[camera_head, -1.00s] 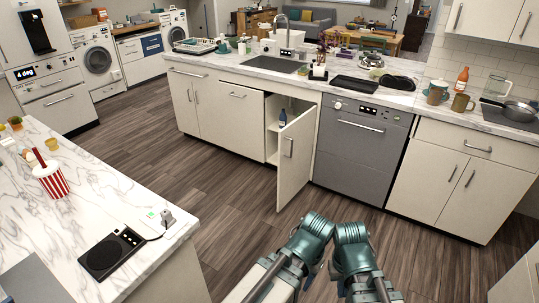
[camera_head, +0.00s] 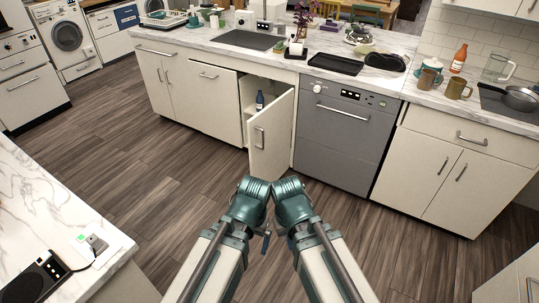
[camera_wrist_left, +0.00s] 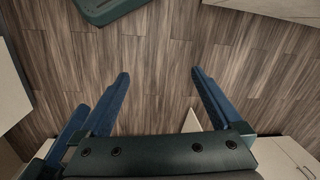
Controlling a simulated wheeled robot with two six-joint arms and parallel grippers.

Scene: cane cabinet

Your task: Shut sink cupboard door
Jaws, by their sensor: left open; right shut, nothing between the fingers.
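The sink cupboard door (camera_head: 271,138) is white with a metal handle (camera_head: 259,138). In the head view it stands open, swung out from its right side beside the dishwasher. The cupboard interior (camera_head: 247,92) shows behind it, with a blue bottle (camera_head: 259,101) inside. My right gripper (camera_head: 266,243) shows only as a small dark piece between my forearms, below the door and apart from it in the picture; it is shut and empty. My left gripper (camera_wrist_left: 160,85) is open in the left wrist view, with bare floor between its blue fingers; my arm hides it in the head view.
The grey dishwasher (camera_head: 343,130) stands right of the open door. A marble-topped island (camera_head: 60,220) is at the lower left. Wooden floor (camera_head: 170,190) is clear between island and cabinets.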

